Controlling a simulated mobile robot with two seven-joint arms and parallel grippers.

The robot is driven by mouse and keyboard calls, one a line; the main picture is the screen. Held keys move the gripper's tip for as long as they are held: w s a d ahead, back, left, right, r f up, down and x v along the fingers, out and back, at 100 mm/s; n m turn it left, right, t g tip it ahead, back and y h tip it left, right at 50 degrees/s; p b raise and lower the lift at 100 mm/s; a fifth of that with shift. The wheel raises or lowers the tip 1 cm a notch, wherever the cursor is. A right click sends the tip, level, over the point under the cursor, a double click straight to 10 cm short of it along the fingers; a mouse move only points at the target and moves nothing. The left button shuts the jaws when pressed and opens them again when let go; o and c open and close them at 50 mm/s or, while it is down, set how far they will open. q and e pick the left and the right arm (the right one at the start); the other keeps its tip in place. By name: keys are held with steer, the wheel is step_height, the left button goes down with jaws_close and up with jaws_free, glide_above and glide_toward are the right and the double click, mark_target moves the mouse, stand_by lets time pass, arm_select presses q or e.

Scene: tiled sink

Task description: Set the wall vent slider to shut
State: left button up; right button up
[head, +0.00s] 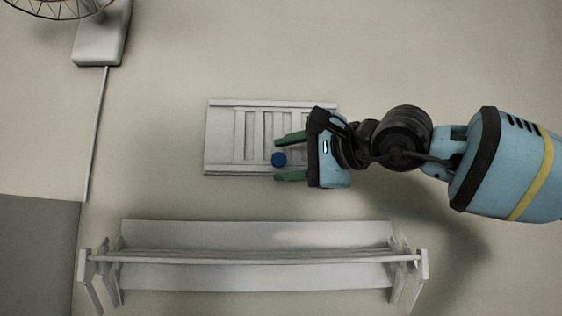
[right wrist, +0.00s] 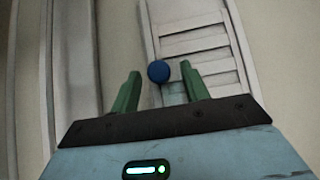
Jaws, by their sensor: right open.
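The white wall vent (head: 222,138) is a slatted panel in the middle of the head view. Its blue slider knob (head: 279,159) sits at the lower middle of the panel. My right gripper (head: 291,157) is open, with its green fingers on either side of the knob in the picture. The right wrist view shows the blue knob (right wrist: 159,71) between and slightly beyond the open fingertips (right wrist: 160,70), with clear space on both sides. The vent slats (right wrist: 205,45) show behind it. My gripper and wrist hide the right end of the vent. My left gripper is not in view.
A white rack or shelf (head: 250,279) runs along below the vent. A wire fan-like cage (head: 58,10) and a white box (head: 103,35) with a thin cord are at upper left. A grey panel (head: 38,255) is at lower left. The wall above the vent is clear.

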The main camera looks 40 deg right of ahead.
steer(key=v, duration=0.6)
steer(key=shift+s+d, duration=0.1)
stand_by(0.3)
